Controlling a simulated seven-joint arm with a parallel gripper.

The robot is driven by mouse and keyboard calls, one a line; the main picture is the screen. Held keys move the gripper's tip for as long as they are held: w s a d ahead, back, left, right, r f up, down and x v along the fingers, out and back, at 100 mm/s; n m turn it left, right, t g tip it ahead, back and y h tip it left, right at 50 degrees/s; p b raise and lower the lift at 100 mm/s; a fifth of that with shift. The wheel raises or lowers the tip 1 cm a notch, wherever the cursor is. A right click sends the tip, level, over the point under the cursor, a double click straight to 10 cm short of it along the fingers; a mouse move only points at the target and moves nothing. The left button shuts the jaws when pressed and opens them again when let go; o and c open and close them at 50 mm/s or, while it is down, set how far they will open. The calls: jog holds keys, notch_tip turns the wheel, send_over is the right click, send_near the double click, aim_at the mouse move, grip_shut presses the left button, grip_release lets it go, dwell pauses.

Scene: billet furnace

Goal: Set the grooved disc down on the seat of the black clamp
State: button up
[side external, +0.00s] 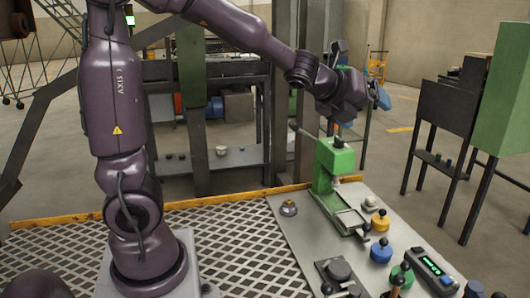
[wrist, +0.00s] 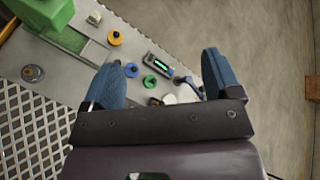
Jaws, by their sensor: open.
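My gripper (side external: 368,104) is open and empty, raised high above the work plate; its two blue fingers stand wide apart in the wrist view (wrist: 163,82). A round grey metal piece (side external: 289,208), possibly the grooved disc, sits on the left part of the plate; it also shows at left in the wrist view (wrist: 32,73). Its grooves are too small to make out. A dark fixture with a round top (side external: 340,271), possibly the black clamp, is at the plate's front edge. I cannot tell its seat clearly.
A green press (side external: 333,165) stands on the grey plate (side external: 300,240). Yellow (side external: 381,221), blue (side external: 381,251) and green (side external: 402,275) knobbed pieces stand to its right, near a device with a lit display (side external: 434,268). Metal mesh lies left of the plate.

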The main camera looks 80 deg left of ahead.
jog(key=s+d+f+n+g+h, duration=0.1)
jog(key=s+d+n+g, duration=0.2)
jog(key=s+n, duration=0.8)
jog(key=s+d+f+n+g+h, duration=0.1)
jog(key=s+d+n+g, duration=0.2)
jog(key=s+n, duration=0.9)
jog(key=d+n, duration=0.2)
jog(key=shift+d+f+n, duration=0.2)
jog(key=shift+d+n, duration=0.1)
jog(key=shift+d, duration=0.05)
jog(key=shift+c, duration=0.2)
